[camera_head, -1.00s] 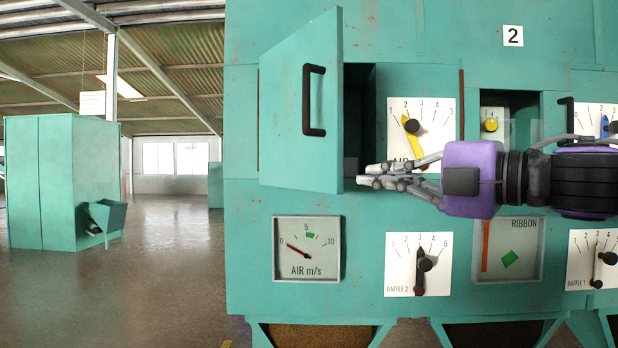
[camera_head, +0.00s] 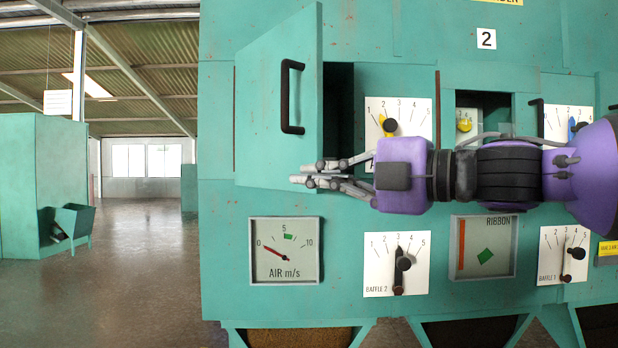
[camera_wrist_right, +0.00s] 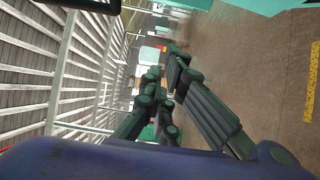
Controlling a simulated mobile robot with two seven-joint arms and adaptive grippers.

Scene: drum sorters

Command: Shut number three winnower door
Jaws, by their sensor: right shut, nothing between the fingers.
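A teal door (camera_head: 262,115) with a black bar handle (camera_head: 291,96) stands open on the machine's front, hinged at its left side. A dark opening (camera_head: 338,105) shows to the right of its free edge. My right gripper (camera_head: 312,176) is shut and empty. Its fingertips overlap the lower free corner of the door in the head view; I cannot tell whether they touch it. The closed fingers also show in the wrist view (camera_wrist_right: 168,88). My left gripper is out of view.
Below the door are an AIR gauge (camera_head: 286,251), a BAFFLE 2 dial (camera_head: 398,264) and a RIBBON window (camera_head: 483,246). Another opening (camera_head: 482,105) with a yellow knob lies behind my right arm. Open floor (camera_head: 140,250) lies left of the machine.

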